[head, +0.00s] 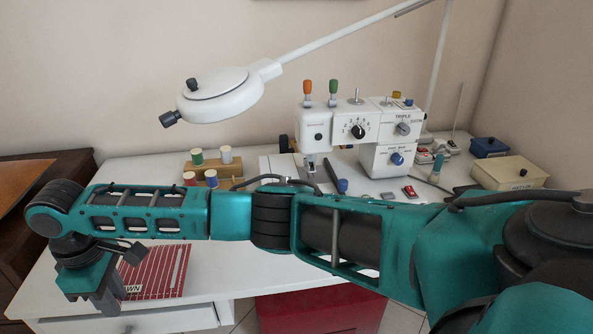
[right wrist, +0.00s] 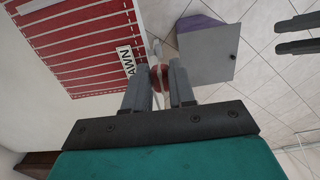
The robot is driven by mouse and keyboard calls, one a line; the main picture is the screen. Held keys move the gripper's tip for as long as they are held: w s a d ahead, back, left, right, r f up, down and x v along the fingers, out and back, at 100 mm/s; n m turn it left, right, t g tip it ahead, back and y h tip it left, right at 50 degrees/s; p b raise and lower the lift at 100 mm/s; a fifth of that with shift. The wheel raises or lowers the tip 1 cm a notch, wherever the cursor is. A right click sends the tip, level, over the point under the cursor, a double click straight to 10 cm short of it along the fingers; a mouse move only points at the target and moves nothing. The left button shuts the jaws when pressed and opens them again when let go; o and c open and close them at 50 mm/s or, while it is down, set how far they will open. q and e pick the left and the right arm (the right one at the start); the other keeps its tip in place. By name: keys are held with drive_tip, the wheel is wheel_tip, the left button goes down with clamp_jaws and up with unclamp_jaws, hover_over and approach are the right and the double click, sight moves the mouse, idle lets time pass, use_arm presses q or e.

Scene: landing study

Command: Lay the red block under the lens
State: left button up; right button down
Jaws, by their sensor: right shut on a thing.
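My right gripper (head: 108,308) reaches across to the lower left in the head view, by the desk's front edge. In the right wrist view its fingers (right wrist: 160,92) are shut on a small dark red thing, which I take for the red block (right wrist: 158,76); the fingers partly hide it. The lens is the round white magnifier lamp head (head: 222,90), hanging over the back left of the desk, above and behind the gripper. Two dark parallel fingers of my left gripper (right wrist: 296,36) show apart at the right edge of the right wrist view, empty.
A red striped mat (head: 160,272) lies by the desk's front edge. A thread rack (head: 228,170), a white sewing machine (head: 345,125) and a cream box (head: 510,172) stand behind my arm. A red cabinet (head: 320,310) is below. White desktop left of the thread rack is clear.

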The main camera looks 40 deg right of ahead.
drive_tip(key=shift+a+f, duration=0.25)
drive_tip(key=b, duration=0.2)
hover_over(202, 263)
drive_tip(key=shift+a, duration=0.45)
drive_tip(key=shift+d, duration=0.5)
wheel_tip(202, 263, down, 4)
drive_tip(key=shift+r+b, duration=0.2)
drive_tip(key=shift+b, duration=0.1)
use_arm(q)
drive_tip(key=shift+w+d+f, duration=0.25)
drive_tip(key=shift+w+f, duration=0.1)
drive_tip(key=shift+f, duration=0.35)
use_arm(e)
drive_tip(key=shift+r, duration=0.1)
drive_tip(key=c, duration=1.4)
unclamp_jaws()
drive_tip(key=o, duration=0.5)
drive_tip(key=shift+c, duration=0.2)
